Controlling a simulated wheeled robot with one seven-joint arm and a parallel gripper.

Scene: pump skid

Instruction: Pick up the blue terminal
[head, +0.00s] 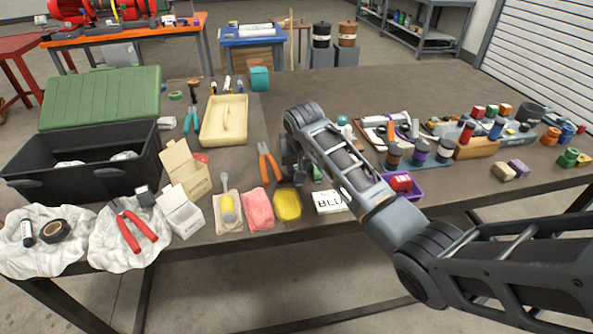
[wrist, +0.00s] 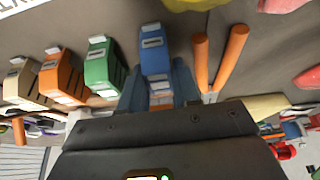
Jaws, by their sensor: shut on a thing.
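The blue terminal (wrist: 154,48) is a small upright block with a pale label, in the middle of the wrist view. My gripper (wrist: 160,80) is shut on it, with one finger on each side of its lower part in the picture. In the head view my gripper (head: 292,172) is at the table, between the orange-handled pliers and the other terminals. My arm hides the blue terminal there. A green terminal (wrist: 101,62), an orange terminal (wrist: 64,74) and a beige terminal (wrist: 24,84) stand in a row to its left in the wrist view.
Orange-handled pliers (wrist: 216,60) lie close on the right in the wrist view; they also show in the head view (head: 268,163). A yellow sponge (head: 287,204), a white label card (head: 331,200) and a purple bin (head: 408,187) are near the table's front edge.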

